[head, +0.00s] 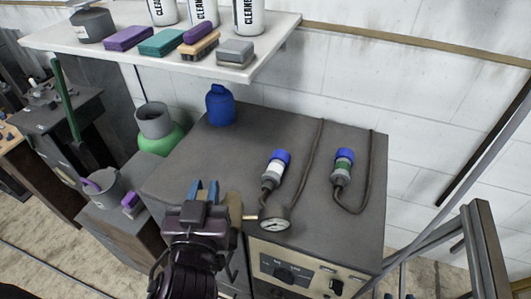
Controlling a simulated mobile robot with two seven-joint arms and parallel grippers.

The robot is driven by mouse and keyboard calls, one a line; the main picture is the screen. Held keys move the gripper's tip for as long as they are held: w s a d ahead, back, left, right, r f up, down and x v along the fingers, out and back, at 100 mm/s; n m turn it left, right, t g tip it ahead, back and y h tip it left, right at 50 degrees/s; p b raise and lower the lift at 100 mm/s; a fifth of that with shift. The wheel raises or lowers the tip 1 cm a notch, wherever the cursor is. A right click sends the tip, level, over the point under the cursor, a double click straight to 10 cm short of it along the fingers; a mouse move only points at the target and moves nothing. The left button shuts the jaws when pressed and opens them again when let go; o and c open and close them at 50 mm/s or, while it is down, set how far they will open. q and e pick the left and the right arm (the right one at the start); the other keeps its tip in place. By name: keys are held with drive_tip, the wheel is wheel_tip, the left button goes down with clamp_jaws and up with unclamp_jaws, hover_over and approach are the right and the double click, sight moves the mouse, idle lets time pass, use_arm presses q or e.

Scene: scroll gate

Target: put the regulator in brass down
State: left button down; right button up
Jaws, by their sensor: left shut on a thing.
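The brass regulator (235,211) has a brass body, a short stem and a round white-faced gauge (274,224). My left gripper (204,190), with blue fingertips, is shut on it at the front edge of the dark cabinet top (225,160). The gripper hides part of the regulator's body. I cannot tell whether the regulator touches the top. My right gripper does not show.
Two blue-capped connectors, one with a white band (276,168) and one with a green band (343,165), lie on the top with cables. A blue bottle (220,106) stands at the back. A shelf (270,55) with brushes and bottles hangs above. The left middle of the top is clear.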

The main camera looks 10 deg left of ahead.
use_arm(q)
drive_tip(key=w+a+f, duration=0.1)
drive_tip(key=w, duration=0.7)
drive_tip(key=w+a+f+p, duration=0.1)
drive_tip(key=w+f, duration=0.1)
drive_tip(key=w, duration=0.7)
drive_tip(key=shift+w+a+f+p, duration=0.25)
drive_tip(key=shift+f+p, duration=0.05)
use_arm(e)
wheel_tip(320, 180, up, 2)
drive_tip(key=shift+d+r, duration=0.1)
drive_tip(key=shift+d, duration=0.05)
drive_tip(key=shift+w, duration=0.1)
use_arm(q)
drive_tip(key=shift+f, duration=0.2)
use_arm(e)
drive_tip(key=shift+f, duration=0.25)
